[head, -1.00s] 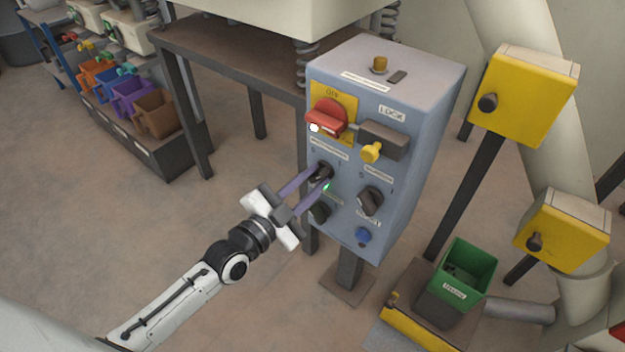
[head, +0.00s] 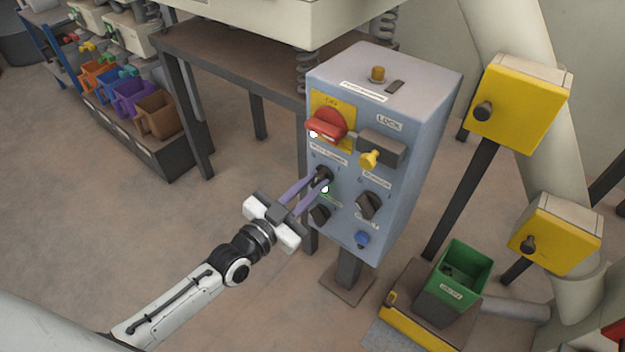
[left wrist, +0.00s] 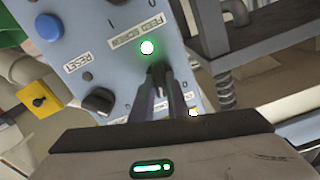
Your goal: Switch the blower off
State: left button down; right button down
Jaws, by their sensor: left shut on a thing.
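A blue-grey control box (head: 415,165) stands on a post in the head view. My left gripper (head: 320,182) is shut on the upper left dark knob (head: 323,173) on its front; the fingers hide part of the knob, so its setting is unclear. The label above it is too small to read. In the left wrist view, the fingers (left wrist: 161,98) close around this knob. A lit lamp (left wrist: 148,47), green-rimmed, sits beside it, next to the upside-down FEED SCREW label (left wrist: 136,31). My right gripper is not in view.
Near the held knob are a red OFF handle (head: 326,124), a yellow-knobbed lock (head: 381,147), a lower left knob (head: 319,214), a right knob (head: 368,205) and a blue reset button (head: 362,239). Yellow boxes (head: 525,105) and a green bin (head: 465,267) stand right.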

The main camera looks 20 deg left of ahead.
pick_arm(q)
jog(key=n+p, duration=0.1)
jog(key=n, duration=0.4)
jog(key=shift+n, duration=0.4)
jog(key=n, duration=0.5)
jog(key=shift+f+n, duration=0.1)
jog(key=shift+n, duration=0.2)
jog(key=c, duration=1.7)
grip_release()
jog(key=shift+s+a+p, duration=0.1)
jog(key=shift+p, duration=0.2)
jog(key=p+v, duration=0.1)
jog(key=v, duration=0.9)
